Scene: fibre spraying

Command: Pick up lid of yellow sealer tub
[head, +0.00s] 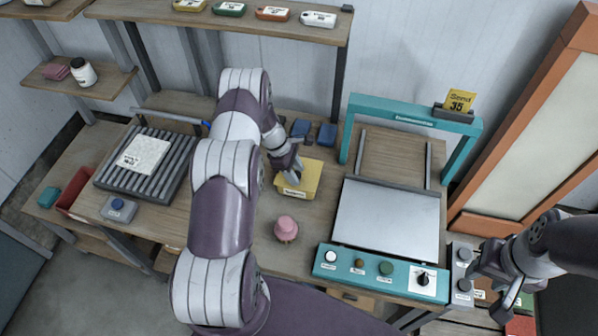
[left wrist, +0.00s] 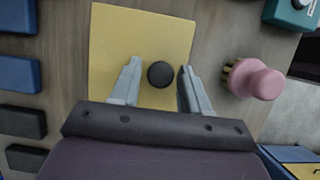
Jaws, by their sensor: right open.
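The yellow sealer tub (head: 306,181) sits on the wooden bench in the head view, with a label on its front. Its flat yellow lid (left wrist: 125,35) fills the middle of the left wrist view, with a round black knob (left wrist: 160,75) at its centre. My left gripper (head: 293,178) is over the lid. In the left wrist view its fingers (left wrist: 158,68) are apart, one on each side of the knob, with a visible gap on the left. Whether the right finger touches the knob is unclear. My right gripper (head: 491,291) is open and empty at the lower right.
A pink knobbed tool (head: 286,228) stands just in front of the tub. Blue blocks (head: 327,134) lie behind it. The teal-framed press (head: 388,220) is to the right, and a roller rack (head: 150,165) is to the left.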

